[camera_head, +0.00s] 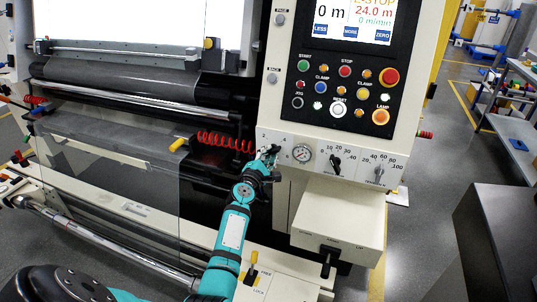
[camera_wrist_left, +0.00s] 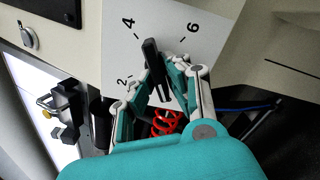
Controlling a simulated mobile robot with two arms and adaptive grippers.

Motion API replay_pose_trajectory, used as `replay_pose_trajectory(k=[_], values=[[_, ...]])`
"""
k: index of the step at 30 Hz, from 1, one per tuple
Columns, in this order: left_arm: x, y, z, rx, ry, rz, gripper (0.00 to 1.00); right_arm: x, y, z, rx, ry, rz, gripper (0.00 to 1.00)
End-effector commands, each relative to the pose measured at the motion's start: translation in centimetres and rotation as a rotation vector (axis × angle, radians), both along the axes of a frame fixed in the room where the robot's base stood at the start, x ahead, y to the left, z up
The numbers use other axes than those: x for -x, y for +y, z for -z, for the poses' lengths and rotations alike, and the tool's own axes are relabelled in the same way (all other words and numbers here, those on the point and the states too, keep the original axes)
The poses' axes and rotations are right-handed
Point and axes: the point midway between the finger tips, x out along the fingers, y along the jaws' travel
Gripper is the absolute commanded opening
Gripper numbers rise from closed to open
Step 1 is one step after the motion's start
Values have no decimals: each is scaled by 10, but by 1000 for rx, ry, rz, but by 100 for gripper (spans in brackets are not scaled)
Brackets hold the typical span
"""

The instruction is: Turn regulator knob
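The regulator knob (camera_wrist_left: 154,62) is a black bar-shaped knob on a white plate with a scale marked 2, 4 and 6, seen in the left wrist view. Its tip points toward the 4. My left gripper (camera_wrist_left: 163,78) has its two teal-padded fingers on either side of the knob. I cannot tell whether both pads touch it. In the head view my left gripper (camera_head: 266,157) is at the left end of the panel's lower strip and covers the knob; only parts of the scale show. My right gripper is not in view.
A round pressure gauge (camera_head: 302,153) sits just right of the gripper. Two more dial knobs (camera_head: 335,163) (camera_head: 379,174) are further right. A red coiled hose (camera_head: 225,141) is to the left. A white box (camera_head: 338,222) with a black handle juts out below.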

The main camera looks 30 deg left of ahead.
Motion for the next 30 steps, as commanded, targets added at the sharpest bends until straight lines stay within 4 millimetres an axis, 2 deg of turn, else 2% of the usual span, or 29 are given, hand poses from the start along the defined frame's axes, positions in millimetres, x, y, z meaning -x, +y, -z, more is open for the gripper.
replay_pose_trajectory(k=[1, 4, 12, 16, 30], values=[[0, 0, 2, 1, 2, 0, 20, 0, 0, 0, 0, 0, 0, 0], [0, 0, 1, 1, 2, 0, 34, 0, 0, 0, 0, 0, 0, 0], [1, 0, 0, -2, 0, 0, 34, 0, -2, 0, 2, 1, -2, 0], [9, -3, 1, -1, 0, 0, 34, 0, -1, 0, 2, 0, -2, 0], [98, -24, 2, -1, 3, -1, 34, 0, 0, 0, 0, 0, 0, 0]])
